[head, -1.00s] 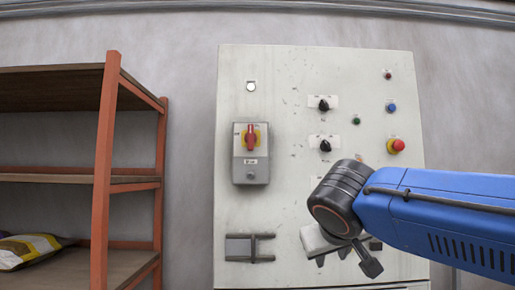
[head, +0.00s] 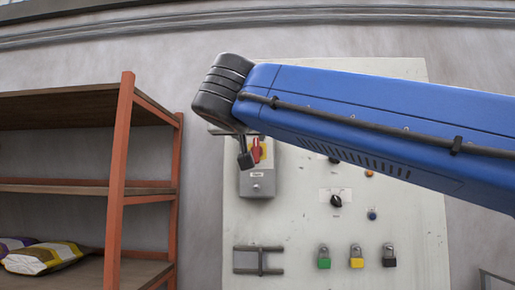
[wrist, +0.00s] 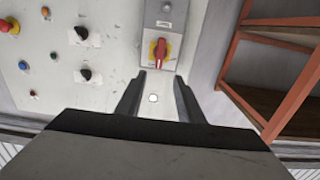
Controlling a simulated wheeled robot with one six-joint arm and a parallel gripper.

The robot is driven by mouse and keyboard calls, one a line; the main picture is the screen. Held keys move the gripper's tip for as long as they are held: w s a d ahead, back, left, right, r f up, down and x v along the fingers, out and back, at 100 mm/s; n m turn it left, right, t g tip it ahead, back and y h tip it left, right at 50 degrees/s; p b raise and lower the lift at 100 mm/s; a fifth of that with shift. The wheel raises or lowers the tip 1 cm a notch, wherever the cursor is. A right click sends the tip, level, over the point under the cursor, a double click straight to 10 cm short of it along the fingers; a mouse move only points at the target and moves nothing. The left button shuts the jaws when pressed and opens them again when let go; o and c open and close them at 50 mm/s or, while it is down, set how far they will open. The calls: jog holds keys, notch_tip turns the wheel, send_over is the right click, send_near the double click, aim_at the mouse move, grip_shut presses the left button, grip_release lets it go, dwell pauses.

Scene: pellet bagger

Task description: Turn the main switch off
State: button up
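The main switch is a red handle (head: 256,151) on a yellow plate, on a grey box (head: 258,184) on the pale panel. The handle looks about upright. In the wrist view, which is upside down, the red handle (wrist: 158,50) shows whole. My gripper (wrist: 159,80) is open and empty there, its two fingertips on either side of the line of the handle's end. I cannot tell whether they touch it. In the head view my gripper (head: 245,158) is in front of the switch's upper left, partly hiding it, and my arm covers the panel's upper part.
A white lamp (wrist: 153,98) lies between my fingers in the wrist view. Black knobs (head: 336,200) and a blue button (head: 372,215) are to the right. Green, yellow and black padlocks (head: 356,256) hang lower. An orange-framed shelf (head: 118,180) stands left.

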aim_at(256, 147)
jog(key=w, duration=1.7)
jog(key=shift+d, duration=0.3)
jog(key=c, duration=0.7)
